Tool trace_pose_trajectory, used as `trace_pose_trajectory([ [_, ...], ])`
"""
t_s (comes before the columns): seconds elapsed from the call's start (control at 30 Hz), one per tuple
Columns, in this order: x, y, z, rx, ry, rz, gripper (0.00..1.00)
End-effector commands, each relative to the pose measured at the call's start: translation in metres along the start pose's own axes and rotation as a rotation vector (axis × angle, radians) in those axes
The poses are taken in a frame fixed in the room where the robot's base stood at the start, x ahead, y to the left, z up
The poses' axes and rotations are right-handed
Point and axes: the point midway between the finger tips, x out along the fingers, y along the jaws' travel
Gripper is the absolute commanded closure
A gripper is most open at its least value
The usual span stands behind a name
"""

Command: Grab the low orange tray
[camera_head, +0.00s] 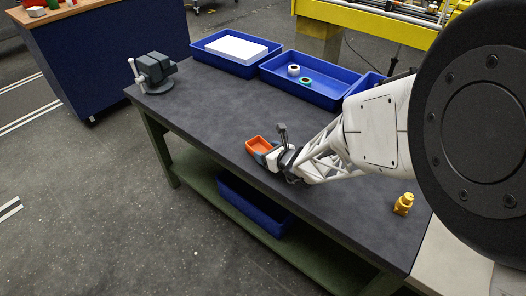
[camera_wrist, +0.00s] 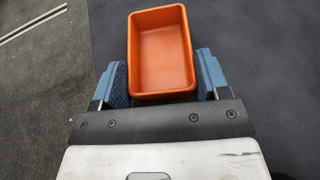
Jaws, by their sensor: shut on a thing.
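The low orange tray (camera_head: 259,146) is at the front edge of the dark workbench in the head view. It is empty and open at the top. In the wrist view the tray (camera_wrist: 163,50) sits between the two blue fingers of my gripper (camera_wrist: 162,78). The fingers are on either side of the tray's near end, and the gripper is shut on it. In the head view my gripper (camera_head: 268,156) meets the tray from the right. I cannot tell whether the tray rests on the bench or is just above it.
A grey vise (camera_head: 152,71) stands at the bench's far left corner. Blue bins (camera_head: 226,64) line the back, one with a white block, another (camera_head: 325,94) with two rolls. A yellow part (camera_head: 404,204) stands at the right. The bench (camera_head: 205,112) between vise and tray is clear.

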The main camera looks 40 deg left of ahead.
Motion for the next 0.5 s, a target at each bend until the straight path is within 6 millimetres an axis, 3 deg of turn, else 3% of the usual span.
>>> trace_pose_trajectory([
  [0.27, -0.003, 0.000, 0.008, -0.001, -0.002, 0.000, 0.57],
  [0.5, -0.013, 0.000, 0.032, -0.002, -0.002, -0.001, 0.57],
])
